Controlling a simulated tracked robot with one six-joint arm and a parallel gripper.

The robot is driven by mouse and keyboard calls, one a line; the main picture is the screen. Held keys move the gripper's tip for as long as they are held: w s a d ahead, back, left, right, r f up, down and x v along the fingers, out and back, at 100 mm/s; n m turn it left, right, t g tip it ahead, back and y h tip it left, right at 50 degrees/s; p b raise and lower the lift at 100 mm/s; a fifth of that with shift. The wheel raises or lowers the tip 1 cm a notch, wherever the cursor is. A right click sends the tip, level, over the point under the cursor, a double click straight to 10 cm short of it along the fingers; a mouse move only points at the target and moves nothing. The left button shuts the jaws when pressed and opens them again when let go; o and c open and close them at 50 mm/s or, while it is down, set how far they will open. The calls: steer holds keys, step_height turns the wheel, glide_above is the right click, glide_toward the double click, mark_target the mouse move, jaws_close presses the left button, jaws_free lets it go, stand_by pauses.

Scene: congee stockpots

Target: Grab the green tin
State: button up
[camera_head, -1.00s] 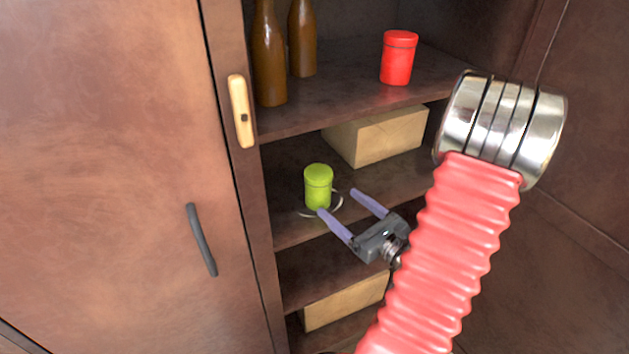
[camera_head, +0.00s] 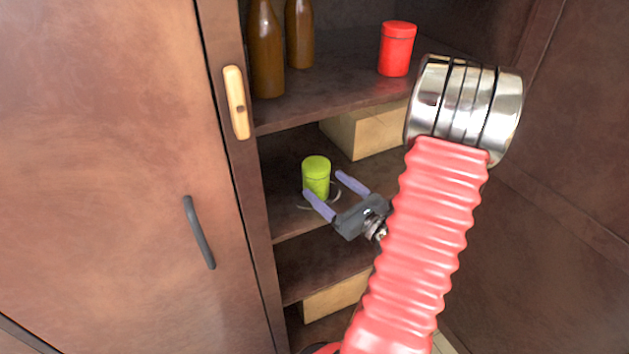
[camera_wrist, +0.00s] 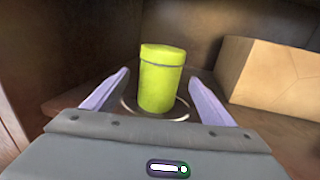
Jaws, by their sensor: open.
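The green tin (camera_head: 316,175) stands upright on the middle shelf of the open cabinet, inside a thin pale ring on the shelf. It also shows in the wrist view (camera_wrist: 161,80), just beyond and between my finger tips. My gripper (camera_head: 329,184) is open, with its two purple fingers pointing at the tin. In the head view the left finger's tip overlaps the tin's lower edge. I cannot tell whether either finger touches it. In the wrist view my gripper (camera_wrist: 163,92) has a finger on each side of the tin, with gaps.
A cardboard box (camera_head: 368,131) stands behind and right of the tin. The shelf above holds a red tin (camera_head: 396,49) and two brown bottles (camera_head: 265,50). Another box (camera_head: 335,298) lies on a lower shelf. The cabinet's upright (camera_head: 240,150) is close on the left.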

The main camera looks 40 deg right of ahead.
mark_target(325, 185)
steer(key=shift+w+d, duration=0.1)
steer(key=shift+w, duration=1.9)
steer(key=shift+w+d+r, duration=0.1)
steer(key=shift+w, duration=1.2)
steer(key=shift+w+d, duration=0.1)
steer(key=shift+w, duration=1.2)
steer(key=shift+c, duration=0.4)
steer(key=c, duration=1.3)
step_height(325, 185, up, 10)
